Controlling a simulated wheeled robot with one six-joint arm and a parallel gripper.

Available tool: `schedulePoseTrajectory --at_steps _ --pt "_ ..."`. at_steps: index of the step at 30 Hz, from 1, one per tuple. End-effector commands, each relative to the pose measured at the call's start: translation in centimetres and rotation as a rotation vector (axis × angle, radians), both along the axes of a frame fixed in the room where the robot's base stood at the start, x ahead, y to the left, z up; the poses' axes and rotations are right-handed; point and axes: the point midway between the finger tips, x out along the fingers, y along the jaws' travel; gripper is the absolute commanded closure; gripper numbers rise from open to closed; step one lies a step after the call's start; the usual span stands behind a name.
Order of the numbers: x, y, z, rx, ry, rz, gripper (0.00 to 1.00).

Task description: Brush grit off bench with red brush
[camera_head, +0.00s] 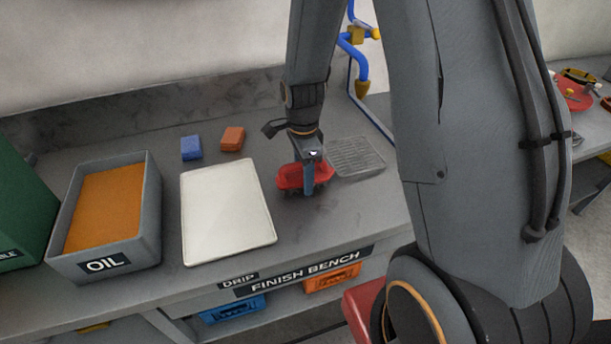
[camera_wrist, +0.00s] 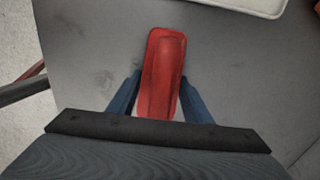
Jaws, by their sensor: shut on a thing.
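The red brush (camera_head: 290,177) is at the grey finish bench (camera_head: 232,275), right of the white tray. My gripper (camera_head: 308,186) points down and is shut on the red brush. In the wrist view the red brush (camera_wrist: 165,70) lies between the two blue fingers of my gripper (camera_wrist: 160,95), its long body pointing away from the wrist. The brush's underside is hidden, so I cannot tell whether it touches the bench top. Faint dark smudges (camera_wrist: 103,82) show on the bench in the wrist view; I cannot tell whether they are grit.
A white tray (camera_head: 225,212) lies left of the brush. A grey OIL bin (camera_head: 150,215) with orange contents stands farther left. A blue block (camera_head: 191,148) and an orange block (camera_head: 232,139) lie behind the tray. A grey grid mat (camera_head: 356,157) lies right of the brush.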

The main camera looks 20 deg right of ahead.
Motion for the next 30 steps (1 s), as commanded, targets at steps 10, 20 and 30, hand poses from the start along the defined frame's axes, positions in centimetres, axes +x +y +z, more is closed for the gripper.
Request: schedulePoseTrajectory --at_steps 10,20,30 --pt "0.0 -0.6 4.2 0.0 -0.005 -0.013 0.79" --pt "0.0 -0.5 7.1 0.0 -0.005 -0.01 0.79" --pt "0.1 -0.4 7.7 0.0 -0.004 -0.009 0.79"
